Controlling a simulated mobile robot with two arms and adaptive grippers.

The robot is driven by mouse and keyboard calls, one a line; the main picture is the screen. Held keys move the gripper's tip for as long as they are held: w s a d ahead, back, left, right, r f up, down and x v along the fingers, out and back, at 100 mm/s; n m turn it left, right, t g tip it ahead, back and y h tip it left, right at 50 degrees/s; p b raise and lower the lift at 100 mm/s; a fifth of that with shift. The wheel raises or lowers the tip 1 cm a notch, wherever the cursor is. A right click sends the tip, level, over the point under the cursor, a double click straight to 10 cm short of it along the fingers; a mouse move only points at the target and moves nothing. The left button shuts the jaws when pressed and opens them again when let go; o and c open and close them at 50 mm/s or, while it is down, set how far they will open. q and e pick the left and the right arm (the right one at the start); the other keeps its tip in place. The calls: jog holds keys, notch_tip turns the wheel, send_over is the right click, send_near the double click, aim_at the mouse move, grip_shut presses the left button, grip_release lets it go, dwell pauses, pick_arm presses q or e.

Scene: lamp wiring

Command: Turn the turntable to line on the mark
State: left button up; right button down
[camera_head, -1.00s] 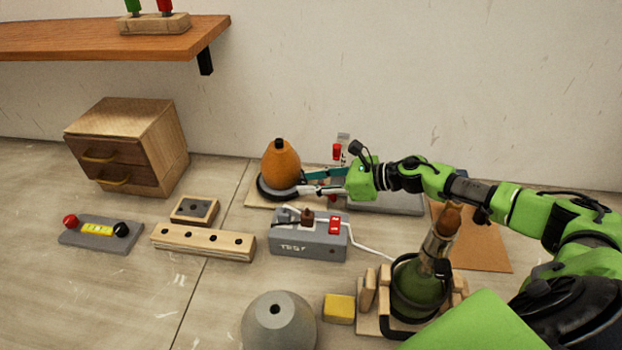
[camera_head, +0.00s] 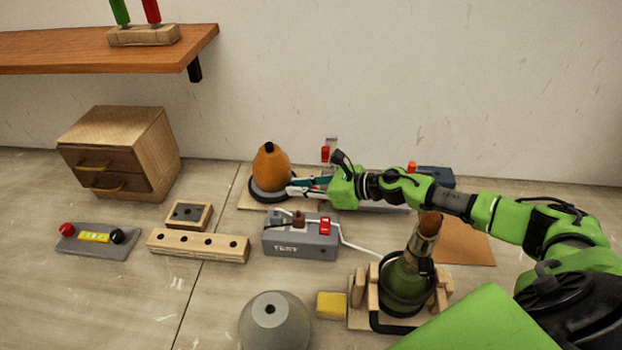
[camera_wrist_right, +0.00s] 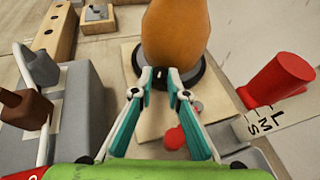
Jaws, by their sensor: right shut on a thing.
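The turntable (camera_head: 256,194) is a dark round disc on a pale wooden board, with an orange-brown lamp body (camera_head: 271,166) standing upright on it. My right gripper (camera_head: 292,187) reaches in from the right at the disc's right edge. There the right gripper's fingertips (camera_wrist_right: 160,76) are close together at the near rim, shut on the turntable's edge. The mark cannot be made out. My left gripper is not in view.
A grey TEST box (camera_head: 285,243) with a red switch and white cable stands in front of the turntable. A green bottle (camera_head: 405,285) sits in a wooden cradle at the lower right. A red knob (camera_wrist_right: 277,82) stands beside a lettered label in the right wrist view.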

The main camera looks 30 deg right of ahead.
jog(key=shift+a, duration=0.1)
dwell(0.3)
jog(key=c, duration=2)
grip_release()
jog(key=shift+v, duration=6.05)
jog(key=shift+s+a+f, duration=0.1)
jog(key=shift+a+f, duration=0.05)
